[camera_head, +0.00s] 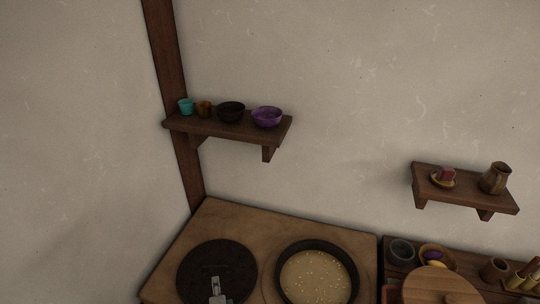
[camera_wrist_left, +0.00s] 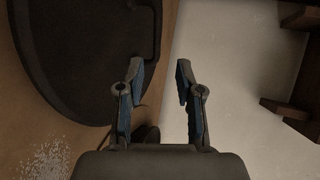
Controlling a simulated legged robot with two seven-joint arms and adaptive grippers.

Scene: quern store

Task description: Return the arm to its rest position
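My left gripper (camera_head: 215,282) shows at the bottom edge of the head view, in front of the dark round lid or plate (camera_head: 190,270). In the left wrist view my left gripper (camera_wrist_left: 159,78) has its two fingers spread, with nothing between them. The dark disc also fills the upper left of the wrist view (camera_wrist_left: 62,75), beside the fingers; I cannot tell the exact distance to it. Most of my left arm is out of frame in the head view. My right gripper is not in view.
A round pan of pale grain (camera_head: 314,277) stands right of the disc on the brown worktop (camera_head: 270,224). A wall shelf (camera_head: 228,130) holds cups and bowls. Another shelf (camera_head: 468,190) holds a jug (camera_head: 495,178). Bowls and a wooden lid (camera_head: 440,287) crowd the lower right.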

